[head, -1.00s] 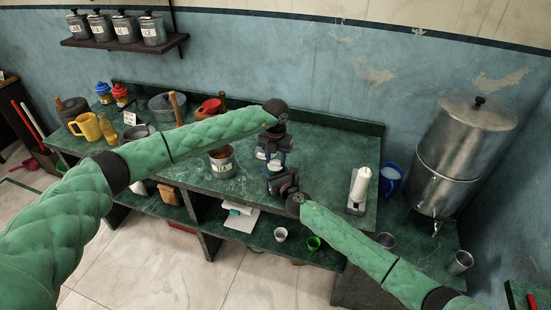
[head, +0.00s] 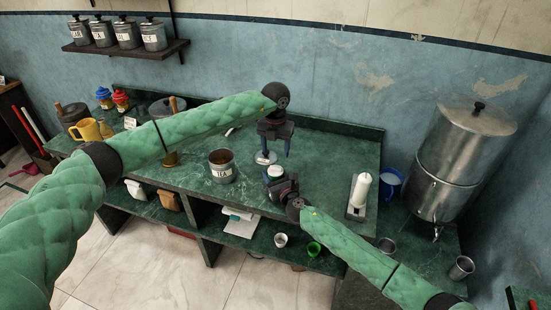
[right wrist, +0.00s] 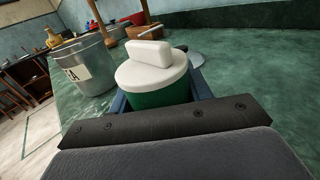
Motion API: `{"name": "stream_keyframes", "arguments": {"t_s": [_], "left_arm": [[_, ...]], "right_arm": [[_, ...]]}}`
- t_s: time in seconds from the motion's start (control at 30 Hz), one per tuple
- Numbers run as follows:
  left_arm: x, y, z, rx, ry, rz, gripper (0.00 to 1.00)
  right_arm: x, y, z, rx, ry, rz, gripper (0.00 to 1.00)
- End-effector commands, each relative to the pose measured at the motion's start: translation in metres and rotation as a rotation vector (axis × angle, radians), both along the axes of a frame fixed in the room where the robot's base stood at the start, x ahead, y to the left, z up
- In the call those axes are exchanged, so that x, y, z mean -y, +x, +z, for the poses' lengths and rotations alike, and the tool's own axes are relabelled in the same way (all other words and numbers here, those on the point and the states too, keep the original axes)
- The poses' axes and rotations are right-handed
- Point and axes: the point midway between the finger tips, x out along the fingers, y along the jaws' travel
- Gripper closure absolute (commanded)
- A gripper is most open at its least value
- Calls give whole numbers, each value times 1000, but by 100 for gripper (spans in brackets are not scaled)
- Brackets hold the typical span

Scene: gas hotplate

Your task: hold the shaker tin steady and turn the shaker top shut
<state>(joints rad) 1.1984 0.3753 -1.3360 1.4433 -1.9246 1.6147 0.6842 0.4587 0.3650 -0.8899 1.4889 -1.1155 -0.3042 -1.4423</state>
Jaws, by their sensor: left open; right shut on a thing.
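The shaker is a green tin (right wrist: 160,99) with a white top (right wrist: 150,73) that has a flat upright grip; the top sits on the tin. The white top (head: 275,171) also shows in the head view, near the counter's front edge. My right gripper (head: 276,183) is shut around the tin, with its blue fingers at the tin's sides in the right wrist view. My left gripper (head: 275,148) is open and empty, pointing down behind the shaker and apart from it. The pictures do not tell how far the top is turned.
A labelled metal canister (head: 222,167) stands left of the shaker. A round metal disc (head: 265,157) lies on the green counter (head: 325,160) below my left gripper.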

Motion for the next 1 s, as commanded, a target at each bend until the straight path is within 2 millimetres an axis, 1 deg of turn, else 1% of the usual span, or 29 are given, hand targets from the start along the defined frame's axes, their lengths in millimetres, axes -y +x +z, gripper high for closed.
{"name": "stream_keyframes", "arguments": {"t_s": [0.03,0.1,0.2,0.3,0.43,0.77,0.8,0.87,0.9,0.93,1.0], "left_arm": [[0,1,10,3,0,0,38],[0,1,21,3,-1,1,38],[0,1,33,2,-1,1,38],[0,1,41,1,0,1,38],[0,0,46,1,0,1,38],[0,0,46,1,0,1,38],[0,0,46,1,0,1,38],[0,0,46,1,0,1,38],[0,0,46,1,0,1,38],[0,0,46,1,0,0,38],[0,0,46,1,0,1,38]], "right_arm": [[0,0,0,0,0,0,76],[0,0,0,0,0,0,76],[0,0,0,0,0,0,76],[0,0,0,0,0,0,76],[0,0,0,0,0,0,76],[0,0,0,0,0,0,76],[0,0,0,0,0,0,49],[0,0,0,0,0,0,37],[0,0,0,0,0,0,30],[0,0,0,0,0,0,26],[0,0,0,0,0,0,26]]}}
